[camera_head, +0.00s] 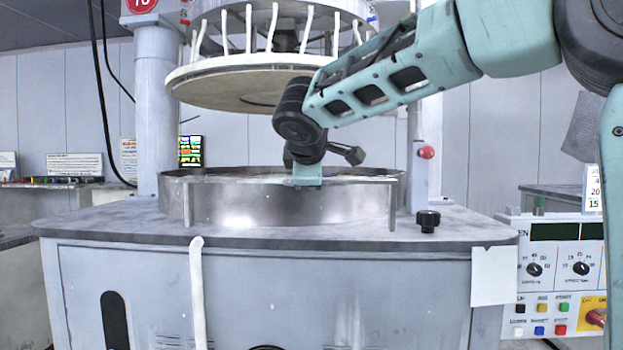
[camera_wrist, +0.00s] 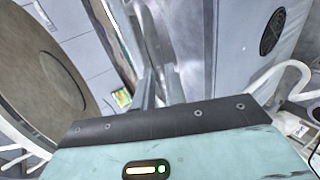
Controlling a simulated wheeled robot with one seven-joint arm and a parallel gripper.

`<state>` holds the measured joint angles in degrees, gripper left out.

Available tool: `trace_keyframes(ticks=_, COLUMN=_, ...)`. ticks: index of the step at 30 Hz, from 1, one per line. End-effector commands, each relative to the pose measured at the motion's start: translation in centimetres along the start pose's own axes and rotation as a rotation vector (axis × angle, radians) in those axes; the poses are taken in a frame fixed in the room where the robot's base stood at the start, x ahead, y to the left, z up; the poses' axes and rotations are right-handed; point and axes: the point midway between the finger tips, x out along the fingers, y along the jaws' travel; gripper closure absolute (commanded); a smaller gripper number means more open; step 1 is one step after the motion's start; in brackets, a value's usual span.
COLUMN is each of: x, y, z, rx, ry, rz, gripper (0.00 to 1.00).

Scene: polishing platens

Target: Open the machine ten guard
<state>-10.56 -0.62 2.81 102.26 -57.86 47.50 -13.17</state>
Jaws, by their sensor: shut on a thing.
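Machine ten, with a red round badge (camera_head: 141,4) on its left column, stands straight ahead. Its guard (camera_head: 260,207) is a curved, shiny metal band across the front of the lower platen, standing upright on the machine top. My gripper (camera_head: 307,178) reaches down from the upper right and is shut on the middle of the guard's top rim. In the wrist view my gripper's fingers (camera_wrist: 160,88) meet the metal band near the centre. The fingertips are partly hidden there. The lower platen is mostly hidden behind the guard.
The raised upper platen (camera_head: 225,85) hangs close above my wrist. A black knob (camera_head: 428,221) stands on the machine top, right of the guard. A control panel (camera_head: 558,270) is at the right. A pale hose (camera_head: 197,290) hangs down the front.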

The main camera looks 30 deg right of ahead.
Motion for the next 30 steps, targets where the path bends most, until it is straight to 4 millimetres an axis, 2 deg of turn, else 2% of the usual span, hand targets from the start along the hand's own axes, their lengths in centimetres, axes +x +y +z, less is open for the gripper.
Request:
trace_keyframes(ticks=1, x=0.65, y=-1.55, z=0.03, rx=-0.007, ry=-0.014, rz=-0.031, gripper=1.00)
trace_keyframes(ticks=4, x=0.69, y=-1.61, z=0.01, rx=-0.008, ry=-0.014, rz=-0.032, gripper=1.00)
trace_keyframes(ticks=5, x=0.69, y=-1.62, z=0.01, rx=-0.008, ry=-0.014, rz=-0.032, gripper=0.82)
trace_keyframes(ticks=6, x=0.69, y=-1.61, z=-0.01, rx=-0.008, ry=-0.014, rz=-0.032, gripper=0.71)
trace_keyframes(ticks=7, x=0.70, y=-1.60, z=-0.01, rx=-0.008, ry=-0.013, rz=-0.031, gripper=0.66)
trace_keyframes(ticks=30, x=0.36, y=-0.95, z=0.04, rx=-0.004, ry=-0.007, rz=-0.019, gripper=0.66)
